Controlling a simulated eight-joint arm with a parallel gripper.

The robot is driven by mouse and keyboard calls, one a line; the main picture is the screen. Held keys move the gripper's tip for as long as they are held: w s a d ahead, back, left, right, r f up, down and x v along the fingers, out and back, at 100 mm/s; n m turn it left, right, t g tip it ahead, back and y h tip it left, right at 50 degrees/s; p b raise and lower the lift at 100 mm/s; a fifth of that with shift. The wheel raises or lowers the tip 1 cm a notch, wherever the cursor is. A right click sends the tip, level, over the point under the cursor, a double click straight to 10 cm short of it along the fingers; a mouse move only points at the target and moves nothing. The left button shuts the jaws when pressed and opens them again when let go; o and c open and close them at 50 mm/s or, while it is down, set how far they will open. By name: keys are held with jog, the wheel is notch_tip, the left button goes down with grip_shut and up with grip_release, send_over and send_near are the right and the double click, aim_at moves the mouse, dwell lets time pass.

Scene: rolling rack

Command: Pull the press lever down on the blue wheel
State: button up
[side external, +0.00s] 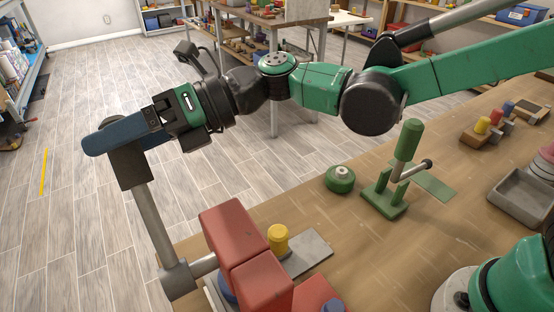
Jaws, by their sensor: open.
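A red press (230,235) stands at the near edge of the wooden table. Its grey lever arm (155,220) rises beyond the table edge to a black joint and a long blue handle (115,138) at the left. The lever is raised. A blue round part (226,288), likely the blue wheel, shows only partly beside the red blocks; the rest is hidden. My gripper (160,120) is open at the right end of the blue handle, with its dark jaws at or very near the handle. I cannot tell whether they touch it.
A yellow peg (278,238) stands on a grey plate (312,250) beside the press. A green wheel (340,179) and a green lever fixture (385,195) stand farther back. A grey tray (515,205) is at the right. Open floor lies left of the table.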

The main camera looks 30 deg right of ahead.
jog(key=v, duration=0.3)
jog(key=shift+d, duration=0.15)
jog(key=x, duration=0.5)
jog(key=shift+a, duration=0.25)
jog(key=shift+s+a+r+n, duration=0.1)
jog(key=shift+s+r+n, duration=0.2)
jog(key=shift+s, duration=0.05)
